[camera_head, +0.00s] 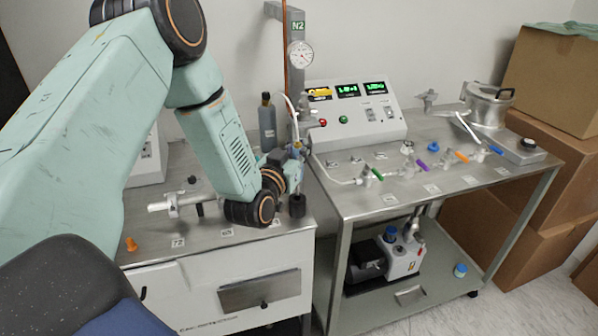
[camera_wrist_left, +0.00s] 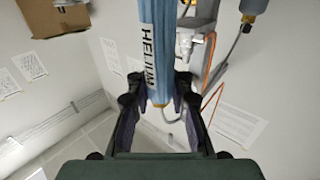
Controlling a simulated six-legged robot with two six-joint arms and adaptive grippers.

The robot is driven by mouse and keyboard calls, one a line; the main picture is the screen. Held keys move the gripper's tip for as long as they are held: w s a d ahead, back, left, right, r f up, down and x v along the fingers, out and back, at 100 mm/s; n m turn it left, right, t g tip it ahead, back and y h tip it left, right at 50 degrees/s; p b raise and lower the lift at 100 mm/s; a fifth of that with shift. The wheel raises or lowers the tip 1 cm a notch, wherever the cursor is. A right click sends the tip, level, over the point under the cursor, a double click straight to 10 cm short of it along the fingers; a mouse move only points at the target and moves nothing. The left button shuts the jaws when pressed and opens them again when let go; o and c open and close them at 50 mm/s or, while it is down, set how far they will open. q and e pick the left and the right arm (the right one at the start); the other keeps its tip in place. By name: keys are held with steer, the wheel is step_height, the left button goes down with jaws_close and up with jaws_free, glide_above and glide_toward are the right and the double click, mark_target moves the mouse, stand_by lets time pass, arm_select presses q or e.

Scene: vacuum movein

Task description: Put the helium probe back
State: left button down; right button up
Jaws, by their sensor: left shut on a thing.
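The helium probe (camera_wrist_left: 150,50) is a blue tube with HELIUM in dark letters and a brass-coloured end. In the left wrist view it stands between the fingers of my left gripper (camera_wrist_left: 157,92), which is shut on it. In the head view my left gripper (camera_head: 291,163) is at the right end of the left cabinet top, beside the gas post. Only a small blue patch shows at the gripper there, and most of the probe is hidden. A black cylinder (camera_head: 297,205) stands just below the gripper. I cannot tell whether the probe touches it. My right gripper is in neither view.
A grey bottle (camera_head: 267,125) and the N2 post (camera_head: 295,75) with a gauge stand close behind the gripper. To the right is a steel bench (camera_head: 440,200) with a control box (camera_head: 352,115) and several coloured valves. An orange cone (camera_head: 131,244) sits on the left cabinet top.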

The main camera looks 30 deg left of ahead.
arm_select(q)
steer(key=shift+w+f, duration=0.15)
steer(key=shift+f, duration=0.25)
steer(key=f, duration=0.3)
steer(key=shift+s+a+f, duration=0.2)
steer(key=shift+f, duration=0.2)
steer(key=shift+w+d, duration=0.1)
steer(key=shift+f, duration=0.15)
steer(key=shift+f+b, duration=0.3)
steer(key=shift+b, duration=0.25)
steer(key=c, duration=1.2)
jaws_free()
